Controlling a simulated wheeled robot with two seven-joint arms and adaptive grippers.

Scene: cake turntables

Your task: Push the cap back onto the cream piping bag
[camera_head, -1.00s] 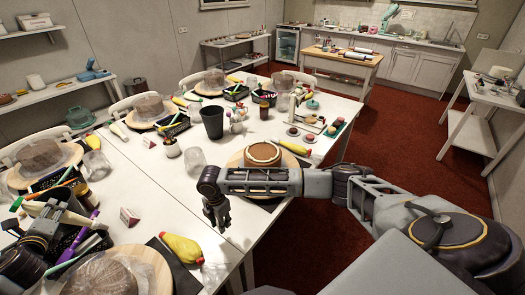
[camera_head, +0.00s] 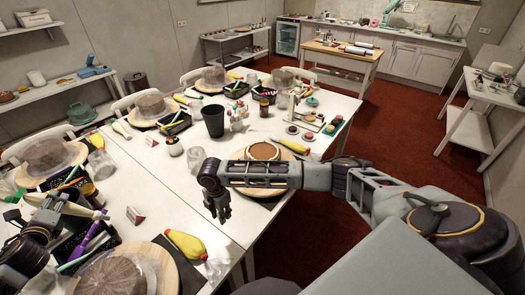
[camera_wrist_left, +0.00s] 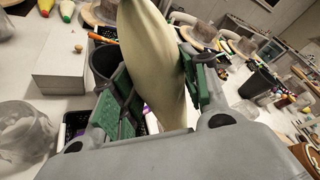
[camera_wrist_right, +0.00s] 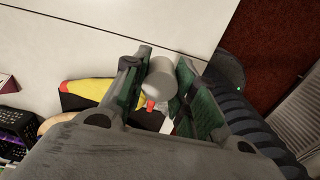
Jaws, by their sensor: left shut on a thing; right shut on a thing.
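The cream piping bag (camera_head: 82,208) is held by my left gripper (camera_head: 48,222) above the table at the left. In the left wrist view the pale bag (camera_wrist_left: 152,60) is tilted between the green finger pads, its lower end hidden by the gripper. My right gripper (camera_head: 217,208) hangs over the table's near edge. In the right wrist view it is shut on a small pale grey cylinder, apparently the cap (camera_wrist_right: 161,78).
A yellow bag (camera_head: 187,245) lies on a dark mat, below and left of my right gripper. A small folded card (camera_head: 134,214) stands between the grippers. A dark basket and a covered cake (camera_head: 118,275) crowd my left gripper. A black cup (camera_head: 213,121) stands farther back.

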